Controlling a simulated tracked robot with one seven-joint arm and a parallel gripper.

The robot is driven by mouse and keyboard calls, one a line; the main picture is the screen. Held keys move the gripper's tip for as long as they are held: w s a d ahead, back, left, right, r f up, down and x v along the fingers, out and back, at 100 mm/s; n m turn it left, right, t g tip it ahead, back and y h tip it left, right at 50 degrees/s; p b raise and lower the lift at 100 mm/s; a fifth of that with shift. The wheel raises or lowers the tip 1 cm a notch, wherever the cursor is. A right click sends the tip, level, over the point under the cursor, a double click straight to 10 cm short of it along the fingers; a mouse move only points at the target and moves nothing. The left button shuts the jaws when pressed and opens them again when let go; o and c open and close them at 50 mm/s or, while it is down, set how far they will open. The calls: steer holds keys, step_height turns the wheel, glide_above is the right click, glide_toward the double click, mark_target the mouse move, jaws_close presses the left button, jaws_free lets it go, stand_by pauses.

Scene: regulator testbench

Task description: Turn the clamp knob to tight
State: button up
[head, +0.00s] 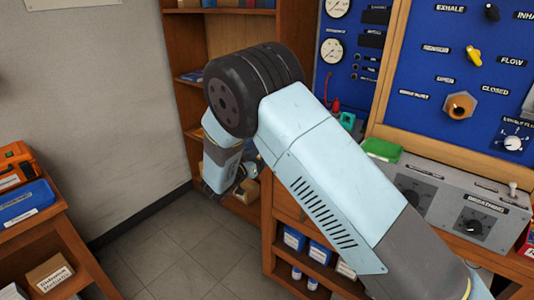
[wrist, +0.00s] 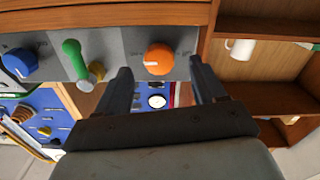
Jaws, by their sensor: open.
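An orange knob (wrist: 158,59) with a pale pointer mark sits on a grey panel (wrist: 120,45) in the wrist view. It shows between the two fingers of my gripper (wrist: 159,68), which is open and empty. The fingers appear apart from the knob; how far off they are I cannot tell. No readable label names it as the clamp knob. In the head view my arm covers the middle, and my gripper's fingers cannot be made out beyond the elbow.
A blue knob (wrist: 20,62) and a green lever (wrist: 75,60) sit left of the orange knob. A white mug (wrist: 240,49) stands on a wooden shelf to the right. The blue gauge panel (head: 430,90) and grey breathing box (head: 445,195) are right of my arm.

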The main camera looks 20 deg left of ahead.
steer(key=v, duration=0.9)
steer(key=shift+s, duration=0.25)
steer(key=w+d+r+m+g+h, duration=0.15)
steer(key=d+r+g, duration=0.45)
steer(key=d, duration=0.8)
steer(key=w+d+r+g+h, duration=0.2)
steer(key=d+r+g, duration=0.2)
steer(key=d+r, duration=0.7)
steer(key=s+d+r+g+y, duration=0.2)
steer(key=s+d, duration=0.1)
steer(key=d, duration=0.5)
steer(key=s+d+r+g+y, duration=0.15)
steer(key=s+d, duration=0.25)
steer(key=d, duration=0.4)
steer(key=s+d+r+n+y, duration=0.1)
steer(key=s+d+r+y, duration=0.1)
steer(key=s, duration=0.4)
steer(key=s+d+r+n+t+y, duration=0.1)
steer(key=s+d+r+y, duration=0.1)
steer(key=s+d, duration=0.2)
steer(key=s+d+r+n+t+y, duration=0.1)
steer(key=s+d+r+n+y, duration=0.1)
steer(key=s, duration=0.7)
steer(key=shift+s+d+y, duration=0.4)
steer(key=shift+d, duration=0.45)
